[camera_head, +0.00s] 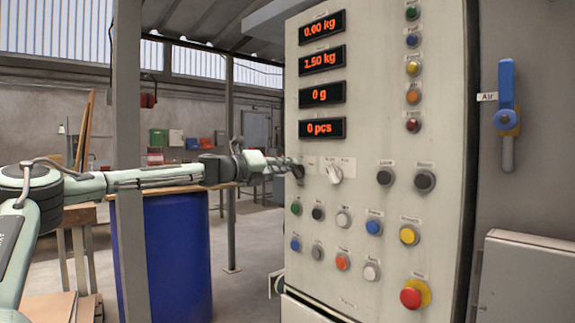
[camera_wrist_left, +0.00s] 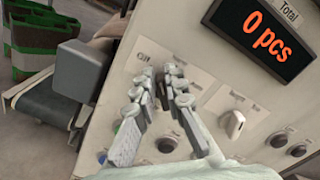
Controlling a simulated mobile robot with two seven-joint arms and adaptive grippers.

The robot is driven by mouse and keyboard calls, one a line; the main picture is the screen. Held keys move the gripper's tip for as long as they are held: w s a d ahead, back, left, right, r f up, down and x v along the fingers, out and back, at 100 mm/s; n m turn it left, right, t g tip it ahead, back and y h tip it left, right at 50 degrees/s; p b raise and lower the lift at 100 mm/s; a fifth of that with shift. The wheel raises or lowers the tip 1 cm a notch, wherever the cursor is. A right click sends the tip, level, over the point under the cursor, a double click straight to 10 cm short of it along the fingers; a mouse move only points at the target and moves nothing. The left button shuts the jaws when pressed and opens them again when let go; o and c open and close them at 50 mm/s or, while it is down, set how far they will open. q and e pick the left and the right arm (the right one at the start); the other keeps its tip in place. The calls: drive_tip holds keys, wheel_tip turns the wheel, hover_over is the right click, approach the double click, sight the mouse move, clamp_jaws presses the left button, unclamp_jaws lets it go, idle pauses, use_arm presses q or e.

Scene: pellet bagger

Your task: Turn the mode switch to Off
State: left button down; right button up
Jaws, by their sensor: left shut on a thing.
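The control panel (camera_head: 375,185) is a pale upright face with displays, buttons and knobs. My left gripper (camera_head: 292,166) reaches it from the left, at the panel's left edge under the lowest display. In the left wrist view my left gripper (camera_wrist_left: 160,72) has its two fingers close together against the panel, beside a label that appears to read "Off" (camera_wrist_left: 144,56). It is shut on a knob there, apparently the mode switch, which the fingers mostly hide; its pointing direction cannot be told. A white selector knob (camera_head: 335,173) sits just right of the gripper, and also shows in the wrist view (camera_wrist_left: 232,124).
Several push buttons (camera_head: 343,219) lie below the knobs, with a red emergency stop (camera_head: 411,297) at lower right. A blue air valve handle (camera_head: 507,90) is at the right. A grey post (camera_head: 128,85) and blue drum (camera_head: 178,250) stand near my left arm.

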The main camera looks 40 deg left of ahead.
use_arm(q)
drive_tip(key=n, duration=0.1)
drive_tip(key=f+n, duration=0.1)
drive_tip(key=n, duration=0.1)
use_arm(e)
drive_tip(key=shift+w+f, duration=0.2)
drive_tip(key=shift+f, duration=0.2)
use_arm(q)
drive_tip(key=shift+n, duration=0.3)
use_arm(e)
drive_tip(key=shift+s+f, duration=0.1)
drive_tip(key=shift+f, duration=0.1)
use_arm(q)
drive_tip(key=c, duration=1.6)
unclamp_jaws()
drive_tip(key=shift+w, duration=0.1)
use_arm(e)
drive_tip(key=shift+r, duration=0.15)
use_arm(q)
drive_tip(key=shift+r, duration=0.15)
